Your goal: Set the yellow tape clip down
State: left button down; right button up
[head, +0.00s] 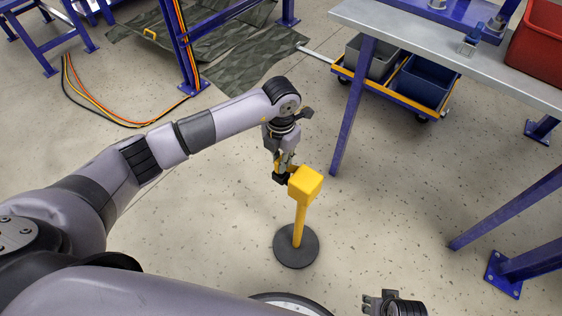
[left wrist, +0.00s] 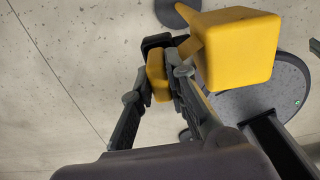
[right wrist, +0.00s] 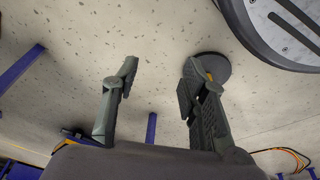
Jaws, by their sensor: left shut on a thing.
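My left gripper (head: 281,174) is shut on a small yellow piece, which I take to be the yellow tape clip (left wrist: 156,76); the fingers and dark fingertips partly hide it. The gripper is right beside the yellow block-shaped head (head: 308,182) of a yellow post on a round black base (head: 298,259). In the left wrist view this head (left wrist: 238,52) is just right of the fingers; I cannot tell whether the clip touches it. My right gripper (right wrist: 158,78) is open and empty, low at the bottom edge of the head view.
A grey-topped bench (head: 400,32) with blue legs stands at the right, bearing a red bin (head: 540,45). Under it, a yellow-edged cart (head: 395,90) carries grey and blue bins. A camouflage sheet (head: 245,65) and cables (head: 90,100) lie at the back. Floor around the post is clear.

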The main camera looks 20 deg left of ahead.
pick_arm(q)
jog(key=shift+f, duration=0.65)
pick_arm(e)
jog(key=shift+w+r, duration=0.1)
jog(key=shift+r, duration=0.2)
jog(key=shift+r, duration=0.1)
pick_arm(q)
jog(key=shift+f, duration=0.15)
jog(key=c, duration=1.6)
grip_release()
pick_arm(e)
jog(key=shift+r, duration=0.2)
